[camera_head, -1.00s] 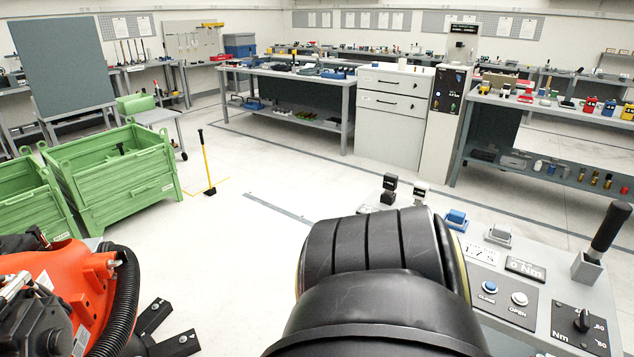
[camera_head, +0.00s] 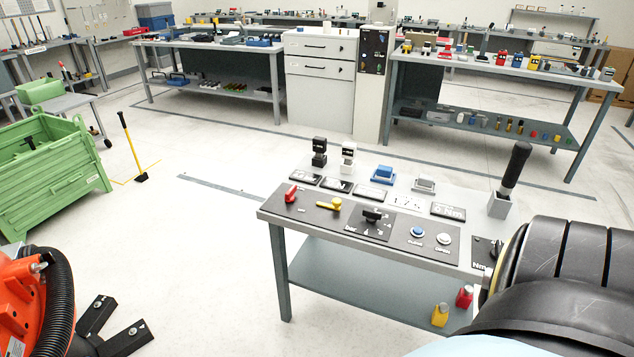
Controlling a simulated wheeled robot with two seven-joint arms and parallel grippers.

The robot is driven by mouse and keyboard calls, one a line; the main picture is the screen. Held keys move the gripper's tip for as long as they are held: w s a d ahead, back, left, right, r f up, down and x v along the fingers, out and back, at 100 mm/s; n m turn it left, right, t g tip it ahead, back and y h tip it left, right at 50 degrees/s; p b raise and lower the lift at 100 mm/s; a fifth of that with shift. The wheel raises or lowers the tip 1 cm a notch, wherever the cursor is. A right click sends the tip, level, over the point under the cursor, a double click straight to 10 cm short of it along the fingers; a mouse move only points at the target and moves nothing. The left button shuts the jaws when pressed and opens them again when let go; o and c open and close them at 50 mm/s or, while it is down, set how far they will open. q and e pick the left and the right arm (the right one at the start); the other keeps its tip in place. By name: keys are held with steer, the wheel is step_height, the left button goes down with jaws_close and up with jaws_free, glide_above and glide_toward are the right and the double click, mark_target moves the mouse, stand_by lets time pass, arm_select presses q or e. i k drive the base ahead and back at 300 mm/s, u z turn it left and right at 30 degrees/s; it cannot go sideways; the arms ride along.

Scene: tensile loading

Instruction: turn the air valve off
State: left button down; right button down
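A control bench (camera_head: 262,212) stands in front of me, with a panel on its top. At the panel's left end are a red lever handle (camera_head: 291,193) and a yellow lever handle (camera_head: 324,206). Their labels are too small to read, so I cannot tell which is the air valve. My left gripper (camera_head: 127,318) is at the lower left, with its two dark fingers apart and empty, well left of the bench. My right arm (camera_head: 575,265) covers the bench's right end; its gripper is out of view.
A black dial (camera_head: 372,215), a blue button (camera_head: 417,231) and a white button (camera_head: 444,239) sit right of the levers. An upright black-handled lever (camera_head: 514,168) stands farther right. A green crate (camera_head: 60,175) is at the left.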

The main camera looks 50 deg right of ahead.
mark_target(288, 197)
steer(key=z, duration=0.75)
steer(key=i, duration=1.05)
steer(key=z, duration=0.45)
